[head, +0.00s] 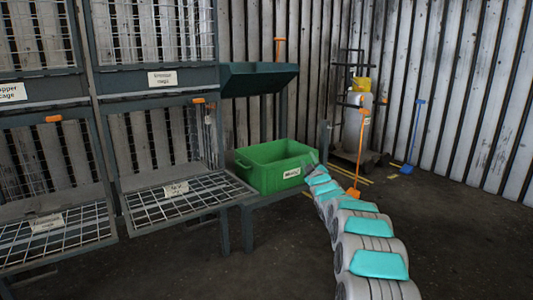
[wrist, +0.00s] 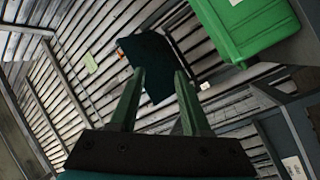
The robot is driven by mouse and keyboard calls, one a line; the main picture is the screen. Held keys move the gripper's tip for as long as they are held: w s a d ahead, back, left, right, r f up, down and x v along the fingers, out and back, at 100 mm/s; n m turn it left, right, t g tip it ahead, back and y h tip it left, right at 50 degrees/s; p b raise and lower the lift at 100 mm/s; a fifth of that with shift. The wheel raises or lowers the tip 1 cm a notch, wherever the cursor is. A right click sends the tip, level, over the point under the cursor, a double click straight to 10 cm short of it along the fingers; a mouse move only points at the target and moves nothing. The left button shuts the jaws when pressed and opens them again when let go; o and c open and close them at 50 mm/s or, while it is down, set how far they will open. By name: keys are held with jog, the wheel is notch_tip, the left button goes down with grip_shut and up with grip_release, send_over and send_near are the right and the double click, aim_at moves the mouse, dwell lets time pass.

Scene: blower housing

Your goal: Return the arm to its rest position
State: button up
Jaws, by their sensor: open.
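My arm (head: 368,250) is a chain of grey links with teal covers. It stretches from the lower right of the head view away from me to the right end of a green crate. My gripper (wrist: 159,78) shows in the wrist view with its two green fingers apart and nothing between them. In the head view the arm's far end is small beside the crate, and the fingers cannot be made out clearly.
The green crate (head: 262,178) stands on a low stand, left of my arm's end. A dark green bin (head: 258,80) is above it. Wire cages (head: 170,190) with lowered mesh doors fill the left. An orange broom (head: 360,150) stands behind the arm. The floor (head: 460,230) at right is clear.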

jog(key=s+f+m+g+h, duration=0.1)
jog(key=s+f+m+g, duration=0.45)
jog(key=s, duration=2.05)
jog(key=s+a+f+m+g+h, duration=0.15)
jog(key=s+g, duration=0.75)
jog(key=s, duration=1.8)
jog(key=s+f+m+g, duration=0.4)
jog(key=s+g, duration=0.3)
jog(key=s, duration=1.9)
jog(key=s+p+v, duration=0.2)
jog(key=p+v, duration=1)
jog(key=shift+s+d+r, duration=0.15)
jog(key=shift+s+r, duration=0.1)
jog(key=shift+r, duration=0.1)
jog(key=shift+t, duration=0.25)
